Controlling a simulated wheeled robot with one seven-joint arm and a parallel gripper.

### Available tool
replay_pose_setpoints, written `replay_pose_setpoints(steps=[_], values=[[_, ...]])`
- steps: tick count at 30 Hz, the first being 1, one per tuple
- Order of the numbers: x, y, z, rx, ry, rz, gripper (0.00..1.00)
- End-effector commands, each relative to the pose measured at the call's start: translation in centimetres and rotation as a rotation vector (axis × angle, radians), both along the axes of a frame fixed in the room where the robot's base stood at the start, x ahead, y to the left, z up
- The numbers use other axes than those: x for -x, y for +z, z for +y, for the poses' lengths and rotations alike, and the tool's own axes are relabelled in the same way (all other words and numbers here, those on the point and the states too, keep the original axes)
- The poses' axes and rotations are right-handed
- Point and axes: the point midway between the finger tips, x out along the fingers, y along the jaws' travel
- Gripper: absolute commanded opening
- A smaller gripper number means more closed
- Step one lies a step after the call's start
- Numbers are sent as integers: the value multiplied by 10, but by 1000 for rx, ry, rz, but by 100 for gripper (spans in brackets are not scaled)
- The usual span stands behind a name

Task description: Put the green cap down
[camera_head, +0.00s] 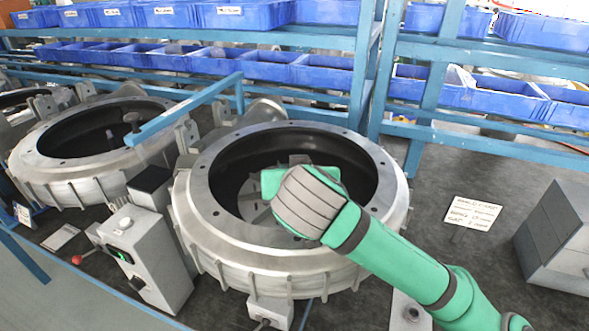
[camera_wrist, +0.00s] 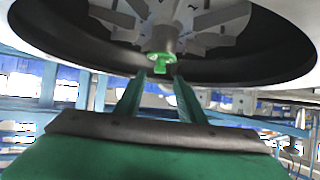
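The green cap (camera_wrist: 160,65) shows in the wrist view on the end of the grey hub (camera_wrist: 161,42) of the finned wheel inside the blower housing. My gripper (camera_wrist: 160,78) is open, with its two green fingers spread. The cap appears just beyond and between the fingertips, with a gap on either side. In the head view my green arm reaches over the middle blower housing (camera_head: 190,190), and my wrist hides the cap and my fingers.
A second blower housing (camera_head: 30,150) stands at the left. A grey control box (camera_head: 150,260) stands in front between them. A blue bar (camera_head: 185,108) crosses near the rims. Blue bins (camera_head: 325,72) fill the shelves behind. A sign (camera_head: 473,213) and a grey box (camera_head: 560,235) are at right.

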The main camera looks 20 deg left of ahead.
Motion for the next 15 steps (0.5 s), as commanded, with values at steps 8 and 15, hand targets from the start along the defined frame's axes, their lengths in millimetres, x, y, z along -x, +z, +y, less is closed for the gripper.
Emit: replay_pose_setpoints(steps=[8,15], values=[[39,25,-14,-3,3,-5,36],[52,33,-20,-2,1,-6,36]])
